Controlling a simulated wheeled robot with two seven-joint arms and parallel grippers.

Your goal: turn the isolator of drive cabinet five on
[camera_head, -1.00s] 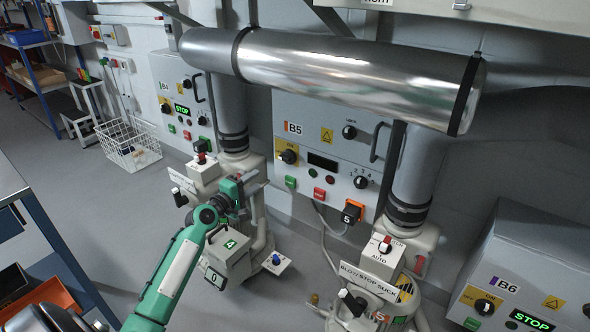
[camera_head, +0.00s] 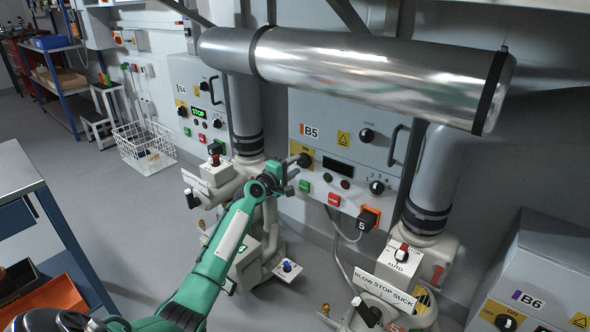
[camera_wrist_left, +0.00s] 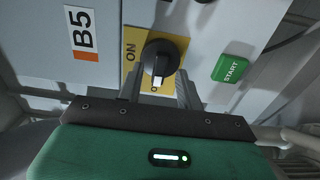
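Drive cabinet B5 (camera_head: 375,148) stands on the wall beneath the silver duct, and its display (camera_head: 338,168) is dark. Its isolator is a black rotary knob on a yellow plate (camera_wrist_left: 160,58); in the head view the knob (camera_head: 304,160) sits at the cabinet's left. In the left wrist view the knob's white mark points down toward the "O", away from "ON". My left gripper (camera_head: 289,174) is open in front of the knob. In the wrist view its two fingers (camera_wrist_left: 158,88) stand apart, one on each side of the knob's lower end; contact cannot be told. My right gripper is out of view.
A green START button (camera_wrist_left: 232,68) is right of the isolator. A red button (camera_head: 334,199) and an orange connector (camera_head: 368,218) are lower on the cabinet. Below stand blower machines with a BLOW STOP SUCK sign (camera_head: 385,290). A silver duct (camera_head: 380,75) hangs above.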

